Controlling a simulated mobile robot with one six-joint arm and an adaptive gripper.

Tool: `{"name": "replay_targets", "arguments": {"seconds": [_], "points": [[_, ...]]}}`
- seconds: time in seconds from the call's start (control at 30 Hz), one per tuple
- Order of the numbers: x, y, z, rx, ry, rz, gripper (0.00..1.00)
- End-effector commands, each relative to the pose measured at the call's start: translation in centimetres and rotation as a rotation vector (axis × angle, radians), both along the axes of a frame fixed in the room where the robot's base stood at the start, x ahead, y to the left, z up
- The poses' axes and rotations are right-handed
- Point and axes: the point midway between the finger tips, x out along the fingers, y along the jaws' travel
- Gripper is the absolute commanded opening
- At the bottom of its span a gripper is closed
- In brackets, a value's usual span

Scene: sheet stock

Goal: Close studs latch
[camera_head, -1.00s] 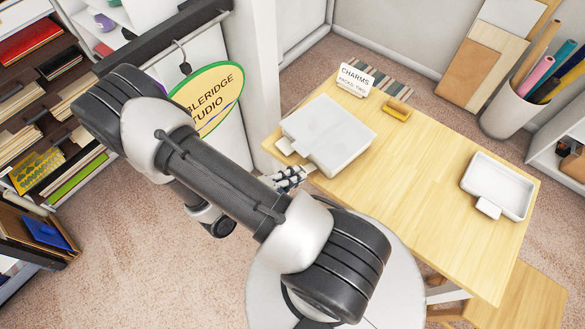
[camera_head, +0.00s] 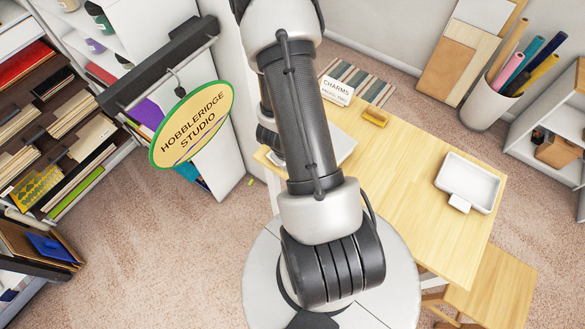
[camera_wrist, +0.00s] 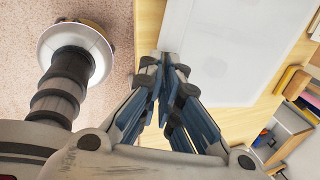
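A flat white case lies on the wooden table. In the head view my arm covers most of it, and only a strip of its right side (camera_head: 343,147) shows. The wrist view shows its broad pale top (camera_wrist: 235,50) at the upper right. A small pale tab (camera_wrist: 172,28), which looks like the latch, juts at the case's left edge by the table edge. No studs label is readable. My gripper (camera_wrist: 166,64) is just below this tab in the wrist view, its fingertips together and nothing seen between them. Whether it touches the tab or case cannot be told.
A white tray (camera_head: 469,181) with a front tab is at the table's right. A yellow block (camera_head: 375,117) and the CHARMS card (camera_head: 336,91) stand at the back. A hanging oval sign (camera_head: 192,124) is left of my arm. The table's middle right is clear.

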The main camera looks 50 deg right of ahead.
Motion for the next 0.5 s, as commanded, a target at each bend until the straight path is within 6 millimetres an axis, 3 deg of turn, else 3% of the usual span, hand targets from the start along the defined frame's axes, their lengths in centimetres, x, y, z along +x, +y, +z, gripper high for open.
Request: {"name": "replay_targets", "arguments": {"seconds": [0.5], "points": [[-0.4, -2.0, 0.5, 0.263, -0.022, -0.002, 0.00]]}}
